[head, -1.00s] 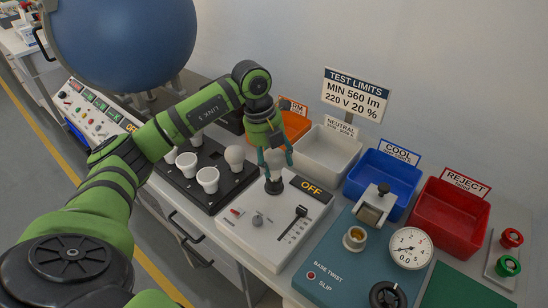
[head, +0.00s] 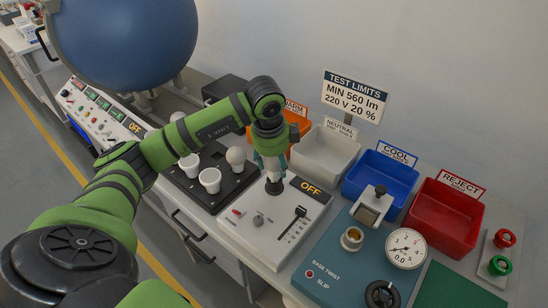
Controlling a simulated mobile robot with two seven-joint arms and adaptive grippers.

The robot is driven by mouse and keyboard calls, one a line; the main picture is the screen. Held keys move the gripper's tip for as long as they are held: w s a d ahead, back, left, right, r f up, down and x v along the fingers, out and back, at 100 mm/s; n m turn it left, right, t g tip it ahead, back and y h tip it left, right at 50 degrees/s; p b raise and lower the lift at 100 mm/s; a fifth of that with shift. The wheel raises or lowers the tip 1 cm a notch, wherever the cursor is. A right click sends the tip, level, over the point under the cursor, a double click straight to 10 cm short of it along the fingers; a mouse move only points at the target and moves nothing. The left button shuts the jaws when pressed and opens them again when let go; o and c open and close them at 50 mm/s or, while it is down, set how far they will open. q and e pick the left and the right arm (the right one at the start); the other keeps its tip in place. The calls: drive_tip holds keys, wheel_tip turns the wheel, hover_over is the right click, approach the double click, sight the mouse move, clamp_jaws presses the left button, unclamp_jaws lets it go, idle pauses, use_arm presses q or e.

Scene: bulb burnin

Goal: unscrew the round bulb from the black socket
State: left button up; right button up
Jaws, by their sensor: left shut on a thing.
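My left gripper (head: 270,160) points down over the black socket (head: 274,187) on the white test box (head: 258,240). It is shut on the round bulb (head: 272,168), a pale shape mostly hidden between the fingers. The bulb stands upright just above or in the socket; I cannot tell whether its thread is engaged. The box carries an "OFF" display (head: 310,188) and a black slider (head: 300,212). My right gripper is not in view.
A black tray (head: 232,199) with several white bulbs stands just left of the box. Orange, white (head: 318,160), blue (head: 372,187) and red (head: 442,220) bins line the back. A teal twist tester (head: 335,270) with a gauge (head: 406,248) stands to the right.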

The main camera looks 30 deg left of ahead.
use_arm(q)
drive_tip(key=n, duration=0.3)
drive_tip(key=n+p, duration=0.1)
drive_tip(key=n, duration=0.1)
drive_tip(key=shift+w+r+y, duration=0.3)
drive_tip(key=shift+r+y, duration=0.1)
drive_tip(key=n+p, duration=0.1)
drive_tip(key=n, duration=0.2)
drive_tip(key=shift+g+y, duration=0.3)
drive_tip(key=shift+d+n+p, duration=0.15)
drive_tip(key=shift+n+p, duration=0.15)
drive_tip(key=shift+n, duration=0.3)
drive_tip(key=shift+f, duration=0.1)
drive_tip(key=shift+a, duration=0.2)
drive_tip(key=o, duration=1)
drive_tip(key=shift+w+f, duration=0.1)
drive_tip(key=shift+f, duration=0.1)
